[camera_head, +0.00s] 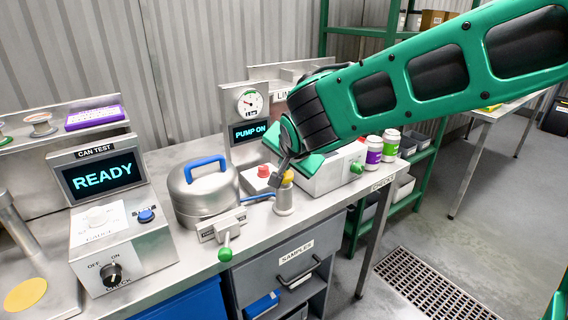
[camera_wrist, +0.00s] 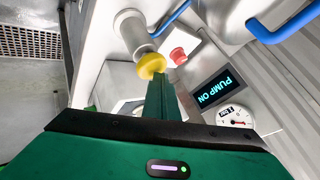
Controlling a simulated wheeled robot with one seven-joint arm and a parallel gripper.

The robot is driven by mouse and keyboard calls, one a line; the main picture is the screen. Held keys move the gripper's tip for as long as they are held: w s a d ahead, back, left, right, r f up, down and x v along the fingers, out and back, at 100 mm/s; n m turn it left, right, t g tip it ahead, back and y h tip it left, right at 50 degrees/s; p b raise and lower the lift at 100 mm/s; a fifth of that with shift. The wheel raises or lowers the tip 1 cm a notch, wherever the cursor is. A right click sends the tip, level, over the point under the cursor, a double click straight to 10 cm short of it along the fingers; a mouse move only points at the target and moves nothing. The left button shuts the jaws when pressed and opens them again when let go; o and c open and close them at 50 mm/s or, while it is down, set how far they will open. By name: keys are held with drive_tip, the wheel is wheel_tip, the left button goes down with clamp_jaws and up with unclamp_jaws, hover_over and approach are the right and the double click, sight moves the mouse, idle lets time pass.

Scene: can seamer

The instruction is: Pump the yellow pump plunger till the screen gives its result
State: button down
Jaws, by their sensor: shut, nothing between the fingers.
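The yellow pump plunger (camera_head: 288,177) tops a pale cylindrical pump body (camera_head: 284,200) near the bench's front edge. In the wrist view the yellow plunger (camera_wrist: 151,66) sits right at the tip of my gripper (camera_wrist: 160,84). My gripper (camera_head: 278,183) is shut with nothing in it, at the plunger; whether it touches cannot be told. A small screen (camera_head: 250,132) behind reads "PUMP ON", below a round gauge (camera_head: 250,102). Both also show in the wrist view, the screen (camera_wrist: 214,89) and the gauge (camera_wrist: 235,116). A second screen (camera_head: 103,176) under "CAN TEST" reads "READY".
A round metal vessel (camera_head: 203,195) with a blue handle stands left of the pump. A red button (camera_head: 264,171) is close behind it. A lever with a green knob (camera_head: 225,254) stands at the front edge.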

drive_tip(key=shift+r, duration=2.35)
drive_tip(key=shift+r, duration=0.1)
drive_tip(key=shift+r, duration=2.4)
drive_tip(key=s+d+f+g+h, duration=0.1)
drive_tip(key=s+d+f+g, duration=0.2)
drive_tip(key=d, duration=0.7)
drive_tip(key=s+d+f+h, duration=0.15)
drive_tip(key=s+d, duration=0.35)
drive_tip(key=d, duration=0.5)
drive_tip(key=s+d+f+g+h, duration=0.15)
drive_tip(key=s+d+f, duration=0.25)
drive_tip(key=d, duration=0.7)
drive_tip(key=s+d+f+g+y, duration=0.1)
drive_tip(key=s+d+f+g, duration=0.1)
drive_tip(key=s, duration=0.9)
drive_tip(key=s+d+f+g+y, duration=0.1)
drive_tip(key=s+d+f, duration=0.4)
drive_tip(key=s, duration=0.7)
drive_tip(key=shift+d+f+n+g+y, duration=0.2)
drive_tip(key=shift+d+n+g+y, duration=0.1)
drive_tip(key=shift+d+g, duration=0.45)
